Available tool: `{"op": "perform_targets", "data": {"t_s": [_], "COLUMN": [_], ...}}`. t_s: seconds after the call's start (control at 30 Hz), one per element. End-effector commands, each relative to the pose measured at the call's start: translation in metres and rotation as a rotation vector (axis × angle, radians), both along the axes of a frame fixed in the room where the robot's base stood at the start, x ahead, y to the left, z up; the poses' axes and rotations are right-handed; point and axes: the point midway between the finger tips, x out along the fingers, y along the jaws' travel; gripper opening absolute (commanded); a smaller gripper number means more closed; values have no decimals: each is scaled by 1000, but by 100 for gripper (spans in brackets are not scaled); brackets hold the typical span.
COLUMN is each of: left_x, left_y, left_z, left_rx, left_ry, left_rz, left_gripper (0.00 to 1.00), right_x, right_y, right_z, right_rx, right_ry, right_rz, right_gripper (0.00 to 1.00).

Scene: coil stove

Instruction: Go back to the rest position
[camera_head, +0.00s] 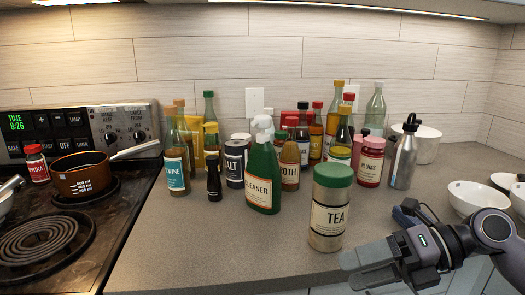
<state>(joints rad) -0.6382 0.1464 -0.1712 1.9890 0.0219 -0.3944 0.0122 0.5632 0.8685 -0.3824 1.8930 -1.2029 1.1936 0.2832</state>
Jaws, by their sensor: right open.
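My right gripper (364,263) is at the lower right, over the front edge of the counter. It is open, with nothing seen in it, and its arm comes in from the right. The tea canister (331,208), with a green lid, stands upright just left of and behind the gripper, apart from it as far as I can tell. My left gripper is not in view.
The counter (190,245) is clear at front left. A green cleaner spray bottle (262,178) and several bottles and jars stand behind the canister. A steel bottle (404,155) and white bowls (470,198) are at right. The coil stove (40,245) holds a copper pot (84,180).

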Motion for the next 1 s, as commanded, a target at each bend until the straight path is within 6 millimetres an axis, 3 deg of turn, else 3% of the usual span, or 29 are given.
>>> {"op": "perform_targets", "data": {"t_s": [0.03,0.1,0.2,0.33,0.43,0.57,0.67,0.8,0.9,1.0], "left_x": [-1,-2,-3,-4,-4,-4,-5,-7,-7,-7], "left_y": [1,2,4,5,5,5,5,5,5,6], "left_z": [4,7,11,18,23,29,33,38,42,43], "left_rx": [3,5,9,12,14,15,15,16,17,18], "left_ry": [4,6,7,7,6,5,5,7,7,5], "left_rz": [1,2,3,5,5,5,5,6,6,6], "left_gripper": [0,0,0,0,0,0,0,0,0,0], "right_x": [-5,-6,-3,8,16,16,2,-42,-81,-110], "right_y": [17,32,43,39,26,3,-13,-27,-28,-27], "right_z": [2,7,11,2,-19,-69,-120,-197,-239,-265], "right_rx": [135,314,555,835,1017,1196,1286,1333,1320,1296], "right_ry": [51,117,230,405,560,784,976,1250,1417,1530], "right_rz": [-10,-51,-148,-338,-528,-818,-1066,-1413,-1609,-1736], "right_gripper": [98,98,98,98,98,98,98,98,98,98]}}
